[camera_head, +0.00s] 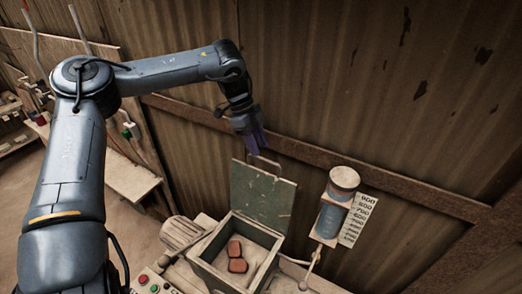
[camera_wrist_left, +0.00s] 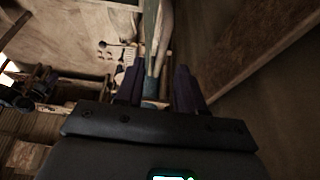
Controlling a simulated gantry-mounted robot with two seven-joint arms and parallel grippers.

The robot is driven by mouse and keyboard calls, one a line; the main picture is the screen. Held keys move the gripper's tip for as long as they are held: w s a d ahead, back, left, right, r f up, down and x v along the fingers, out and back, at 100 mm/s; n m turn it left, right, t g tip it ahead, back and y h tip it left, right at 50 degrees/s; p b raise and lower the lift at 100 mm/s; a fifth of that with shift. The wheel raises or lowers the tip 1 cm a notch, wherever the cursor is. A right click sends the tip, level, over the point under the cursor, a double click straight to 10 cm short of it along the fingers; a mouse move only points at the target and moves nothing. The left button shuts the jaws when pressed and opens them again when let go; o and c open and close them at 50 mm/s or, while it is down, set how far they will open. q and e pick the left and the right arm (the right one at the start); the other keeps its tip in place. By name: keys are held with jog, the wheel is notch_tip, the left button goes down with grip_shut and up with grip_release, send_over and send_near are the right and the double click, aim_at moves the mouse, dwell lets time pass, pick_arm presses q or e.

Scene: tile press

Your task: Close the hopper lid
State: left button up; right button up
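The hopper (camera_head: 214,262) is a grey-green open box at the bottom centre of the head view. Its green lid (camera_head: 262,200) stands raised behind it, with a small handle (camera_head: 264,161) on its top edge. My left gripper (camera_head: 255,143) has purple fingers pointing down just above the handle. In the left wrist view my left gripper (camera_wrist_left: 157,88) has its fingers spread apart. The lid (camera_wrist_left: 152,35) shows nearly edge-on there, in line with the gap between the fingers. I cannot tell whether a finger touches the handle. My right gripper is not in view.
Two reddish-brown blocks (camera_head: 236,257) lie inside the hopper. A blue cylinder (camera_head: 331,215) and a number scale (camera_head: 358,218) stand to its right. A motor (camera_head: 181,233) and a button panel (camera_head: 150,284) are on its left. A corrugated wall with a rusty beam (camera_head: 400,186) rises close behind.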

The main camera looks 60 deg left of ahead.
pick_arm(q)
jog(key=shift+p+x, duration=0.3)
jog(key=shift+x, duration=1.45)
grip_shut()
